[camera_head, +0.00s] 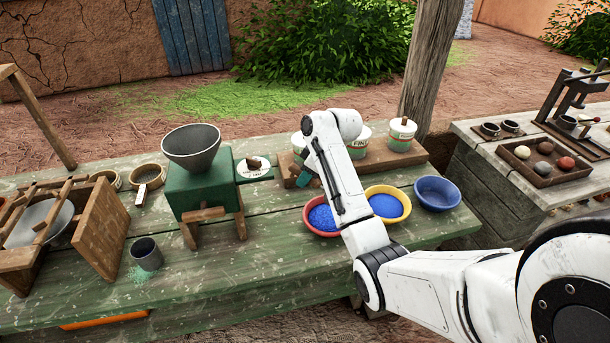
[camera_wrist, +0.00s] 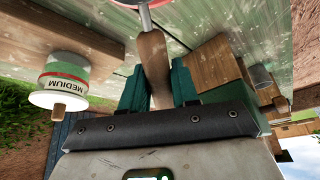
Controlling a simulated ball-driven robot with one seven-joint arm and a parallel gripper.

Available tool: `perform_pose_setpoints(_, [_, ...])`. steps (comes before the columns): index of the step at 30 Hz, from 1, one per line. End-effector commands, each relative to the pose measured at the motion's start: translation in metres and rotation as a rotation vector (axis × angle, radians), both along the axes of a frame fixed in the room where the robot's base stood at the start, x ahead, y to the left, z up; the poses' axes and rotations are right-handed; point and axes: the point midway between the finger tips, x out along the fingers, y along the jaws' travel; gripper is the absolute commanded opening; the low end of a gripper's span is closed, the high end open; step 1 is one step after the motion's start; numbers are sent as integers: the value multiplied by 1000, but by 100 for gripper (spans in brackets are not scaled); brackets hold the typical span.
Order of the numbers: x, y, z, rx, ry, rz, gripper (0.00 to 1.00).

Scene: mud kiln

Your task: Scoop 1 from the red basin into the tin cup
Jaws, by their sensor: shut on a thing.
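The red basin (camera_head: 306,223) holds blue material and stands on the green table, partly hidden behind my arm. The tin cup (camera_head: 146,254), dark grey, stands upright at the front left, well left of my gripper. It also shows small in the wrist view (camera_wrist: 262,76). My gripper (camera_head: 310,178), with teal fingers, is up behind the red basin, largely hidden by my arm. In the wrist view my gripper (camera_wrist: 158,82) is shut on a wooden handle (camera_wrist: 153,52). The handle's far end meets a grey and red edge at the top, cut off by the frame.
A yellow basin (camera_head: 406,204) with blue material and a blue basin (camera_head: 438,193) stand right of the red one. A green mill (camera_head: 190,192) with a grey hopper (camera_head: 190,150) stands between the basins and the cup. Lidded tubs (camera_head: 401,136) line the back. Greenish grains surround the cup.

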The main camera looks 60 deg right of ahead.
Motion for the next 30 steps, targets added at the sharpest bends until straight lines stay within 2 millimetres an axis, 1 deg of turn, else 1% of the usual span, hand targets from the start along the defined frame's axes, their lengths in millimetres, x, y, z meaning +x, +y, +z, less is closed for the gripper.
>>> perform_pose_setpoints(1, [0,0,-8,0,0,0,0])
perform_pose_setpoints(6, [0,0,-22,0,0,-1,0])
perform_pose_setpoints(30, [0,1,-84,0,1,-1,0])
